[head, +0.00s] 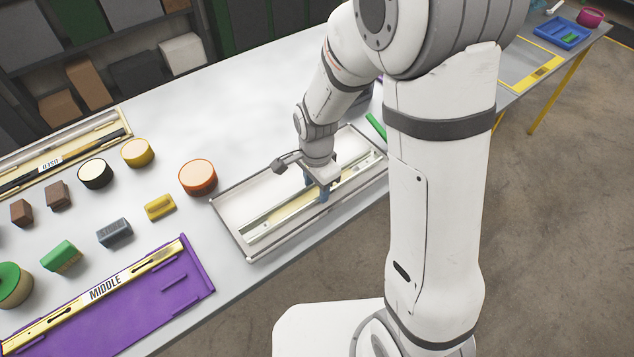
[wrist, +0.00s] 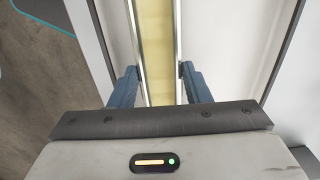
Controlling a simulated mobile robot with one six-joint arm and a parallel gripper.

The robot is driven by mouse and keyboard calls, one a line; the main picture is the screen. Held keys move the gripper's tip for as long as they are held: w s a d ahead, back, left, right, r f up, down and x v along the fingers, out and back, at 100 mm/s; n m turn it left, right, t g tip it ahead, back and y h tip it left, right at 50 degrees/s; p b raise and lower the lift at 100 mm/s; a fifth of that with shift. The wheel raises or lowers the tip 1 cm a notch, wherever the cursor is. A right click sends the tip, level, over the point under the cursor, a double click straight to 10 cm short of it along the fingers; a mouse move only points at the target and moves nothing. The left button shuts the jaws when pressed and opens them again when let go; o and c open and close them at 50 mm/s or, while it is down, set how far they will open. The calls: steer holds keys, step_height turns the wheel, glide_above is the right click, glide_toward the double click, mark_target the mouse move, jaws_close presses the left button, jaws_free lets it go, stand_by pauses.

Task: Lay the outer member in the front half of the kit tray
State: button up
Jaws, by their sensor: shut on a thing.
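The kit tray (head: 248,191) is a white, grey-rimmed tray on the workbench. The outer member (head: 273,223) is a long metal channel with a pale yellow inside. It lies lengthwise within the tray's outline, along the near long side, roughly parallel to the rim. My gripper (head: 322,192) points down over the tray and is shut across the member near its middle. In the wrist view, the blue fingers (wrist: 160,88) press on both sides of the member (wrist: 158,40), with white tray floor (wrist: 232,45) on either side. I cannot tell whether its underside touches the floor.
A purple tray (head: 165,295) holds a rail marked MIDDLE (head: 103,288) at the front left. Another rail tray (head: 127,117) lies at the back left. An orange-rimmed round (head: 198,177), a yellow block (head: 160,206) and several other pieces stand between. The bench's near edge is close to the tray.

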mark_target(318, 193)
steer(key=shift+f+b, duration=0.35)
steer(key=shift+f, duration=0.25)
stand_by(0.4)
steer(key=o, duration=1.2)
steer(key=shift+o, duration=0.2)
steer(key=shift+r, duration=3.9)
steer(key=s+d+r+n+t, duration=0.2)
steer(key=s+d+r+n, duration=0.9)
steer(key=s, duration=0.1)
steer(key=shift+s+d+n+t+p, duration=0.2)
steer(key=shift+d+n+t+p, duration=0.05)
steer(key=shift+n+t+p, duration=0.05)
